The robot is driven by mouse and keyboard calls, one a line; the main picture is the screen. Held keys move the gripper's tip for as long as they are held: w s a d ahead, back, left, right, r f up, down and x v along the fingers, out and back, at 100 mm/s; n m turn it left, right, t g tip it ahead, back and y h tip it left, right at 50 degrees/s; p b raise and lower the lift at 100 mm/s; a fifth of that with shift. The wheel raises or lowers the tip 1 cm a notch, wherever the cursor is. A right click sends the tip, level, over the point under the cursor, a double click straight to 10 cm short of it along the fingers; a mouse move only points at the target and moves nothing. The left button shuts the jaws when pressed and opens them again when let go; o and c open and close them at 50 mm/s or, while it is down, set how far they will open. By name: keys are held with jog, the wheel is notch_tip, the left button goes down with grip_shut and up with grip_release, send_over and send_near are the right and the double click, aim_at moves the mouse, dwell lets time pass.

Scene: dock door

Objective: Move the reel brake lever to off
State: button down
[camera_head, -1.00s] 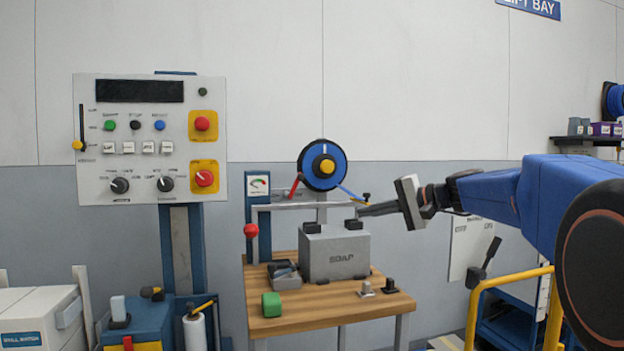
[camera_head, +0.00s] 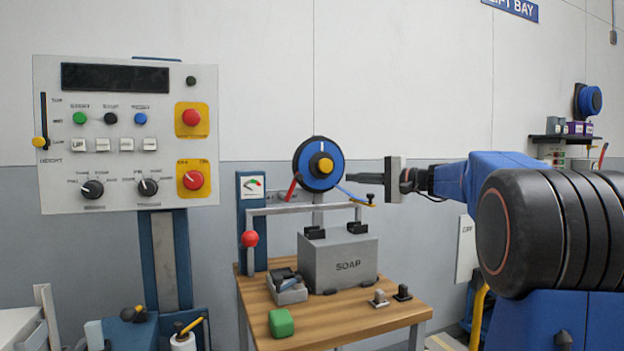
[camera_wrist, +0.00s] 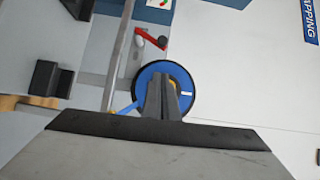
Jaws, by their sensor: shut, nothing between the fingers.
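The reel (camera_head: 309,172) is a blue disc with a black rim and a yellow hub, above the bench in the head view. A red lever (camera_head: 292,187) sits at its lower left and slants down to the left; I take it for the brake lever. In the wrist view the red lever (camera_wrist: 152,37) shows beyond the reel (camera_wrist: 148,75), turned by the camera. My gripper (camera_head: 349,178) is shut and empty, pointing left just right of the reel. In the wrist view my fingers (camera_wrist: 161,80) cover part of the reel and hub. I cannot tell whether they touch it.
A grey SOAP box (camera_head: 340,262) stands on the wooden bench (camera_head: 350,318) under a grey bar. A blue strap with a yellow end (camera_head: 358,200) runs from the reel below my fingers. A red ball knob (camera_head: 250,239) and a control panel (camera_head: 60,190) are left.

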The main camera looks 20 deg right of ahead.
jog(key=s+a+x, duration=0.1)
jog(key=a+x, duration=0.1)
jog(key=x, duration=1)
jog(key=shift+a, duration=0.35)
jog(key=shift+a+r+n, duration=0.15)
jog(key=shift+a+n, duration=0.15)
